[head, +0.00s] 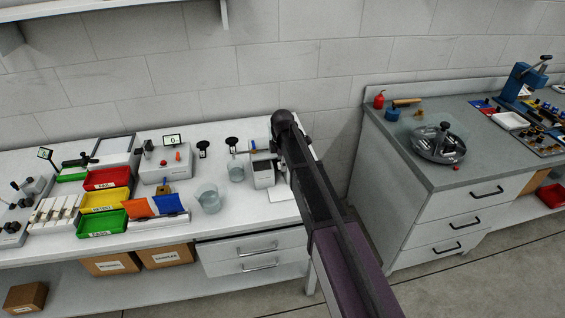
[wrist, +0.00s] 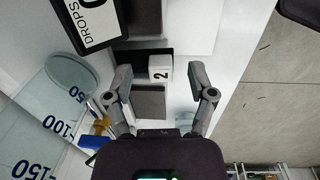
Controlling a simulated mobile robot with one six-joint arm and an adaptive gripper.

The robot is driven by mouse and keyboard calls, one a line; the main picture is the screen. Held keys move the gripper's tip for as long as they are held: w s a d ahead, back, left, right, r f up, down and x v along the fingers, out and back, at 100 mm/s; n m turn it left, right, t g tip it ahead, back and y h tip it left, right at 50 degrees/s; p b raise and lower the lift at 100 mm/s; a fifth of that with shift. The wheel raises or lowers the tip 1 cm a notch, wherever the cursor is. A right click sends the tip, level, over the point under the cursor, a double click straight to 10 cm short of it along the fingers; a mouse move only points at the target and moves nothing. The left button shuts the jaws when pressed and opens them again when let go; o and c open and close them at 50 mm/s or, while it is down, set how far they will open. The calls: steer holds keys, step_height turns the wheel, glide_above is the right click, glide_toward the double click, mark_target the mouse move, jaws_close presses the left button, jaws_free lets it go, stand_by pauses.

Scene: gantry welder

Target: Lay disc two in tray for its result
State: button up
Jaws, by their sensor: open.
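In the wrist view my gripper (wrist: 158,78) is open, its fingers on either side of a small white block marked "2" (wrist: 160,67). I cannot tell whether they touch it. No round disc is clear there. In the head view my own arm hides the gripper. A red tray (head: 124,182), a yellow tray (head: 121,203) and a green tray (head: 122,228) stand in a row on the left bench, with small front labels. A white device (head: 263,172) stands beside my arm; a "DROPS" display (wrist: 92,27) shows in the wrist view.
Glass beakers (head: 208,198) stand left of the device; a graduated vessel (wrist: 55,95) is close left in the wrist view. Orange (head: 138,208) and blue (head: 168,203) pieces stand right of the trays. A second bench (head: 470,165) is at right, across a gap.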

steer(key=shift+f+b, duration=0.3)
steer(key=shift+f, duration=0.25)
jaws_close()
steer(key=s+d, duration=0.2)
steer(key=s, duration=0.7)
steer(key=shift+s+d, duration=0.2)
steer(key=shift+d, duration=0.1)
stand_by(1.8)
steer(key=shift+r, duration=0.1)
steer(key=shift+r, duration=0.15)
